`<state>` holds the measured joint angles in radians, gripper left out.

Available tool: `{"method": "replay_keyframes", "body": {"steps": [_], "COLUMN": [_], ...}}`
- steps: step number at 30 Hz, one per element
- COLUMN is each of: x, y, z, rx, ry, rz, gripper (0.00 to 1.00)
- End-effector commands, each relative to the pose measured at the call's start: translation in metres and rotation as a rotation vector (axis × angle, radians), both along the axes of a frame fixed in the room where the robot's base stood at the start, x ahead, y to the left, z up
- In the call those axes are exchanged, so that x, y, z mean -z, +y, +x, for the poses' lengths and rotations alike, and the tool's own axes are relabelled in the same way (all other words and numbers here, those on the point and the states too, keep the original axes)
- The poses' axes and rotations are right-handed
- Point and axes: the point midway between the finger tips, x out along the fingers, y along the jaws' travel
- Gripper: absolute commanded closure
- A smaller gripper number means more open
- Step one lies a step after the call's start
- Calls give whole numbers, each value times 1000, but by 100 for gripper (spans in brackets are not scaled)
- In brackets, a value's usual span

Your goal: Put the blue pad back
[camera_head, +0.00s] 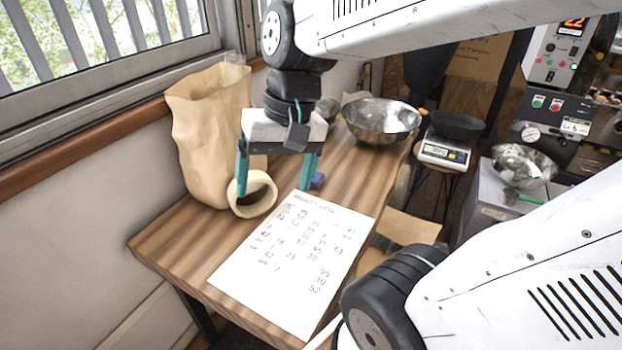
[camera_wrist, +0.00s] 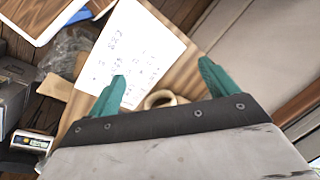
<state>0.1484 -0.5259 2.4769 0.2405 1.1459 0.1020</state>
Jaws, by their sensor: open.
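The small blue pad (camera_head: 317,180) lies on the wooden table (camera_head: 180,240), near the top of the paper sheet in the head view. It sits just right of and behind my gripper's right finger, and I cannot tell whether they touch. I cannot pick the pad out in the wrist view. My gripper (camera_head: 276,190) points down over the table with its teal fingers spread and nothing held between them. The wrist view also shows my gripper (camera_wrist: 162,70) open.
A tan ring (camera_head: 262,208) stands beside the left finger, before a paper bag (camera_head: 212,130). A written sheet (camera_head: 295,262) covers the table's front. A metal bowl (camera_head: 380,122) stands at the back. A scale (camera_head: 444,153) with a dark pan is beyond the table.

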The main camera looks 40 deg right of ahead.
Motion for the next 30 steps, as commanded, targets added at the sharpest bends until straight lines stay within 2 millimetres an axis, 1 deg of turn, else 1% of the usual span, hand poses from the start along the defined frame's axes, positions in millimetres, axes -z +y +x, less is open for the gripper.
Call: {"method": "replay_keyframes", "body": {"steps": [1,2,3,5,6,8,9,11,12,14,15,17,18,19,20,21,24,27,30], "x": [6,9,14,22,28,39,48,62,73,92,105,128,144,157,169,186,223,252,270], "y": [-6,-9,-14,-25,-34,-51,-64,-87,-104,-132,-152,-183,-205,-221,-237,-256,-300,-330,-348], "z": [21,34,51,76,93,118,133,156,169,187,198,210,216,219,222,223,221,216,211], "rx": [104,171,258,394,485,625,721,867,966,1118,1221,1376,1480,1554,1630,1722,1925,2073,2164], "ry": [28,38,50,69,82,98,111,128,139,156,167,185,195,204,210,221,240,254,262], "rz": [62,103,154,232,281,354,402,471,517,584,629,692,734,764,793,828,903,955,987], "gripper": [15,15,15,15,15,15,15,15,15,15,15,15,15,15,15,15,15,15,15]}}
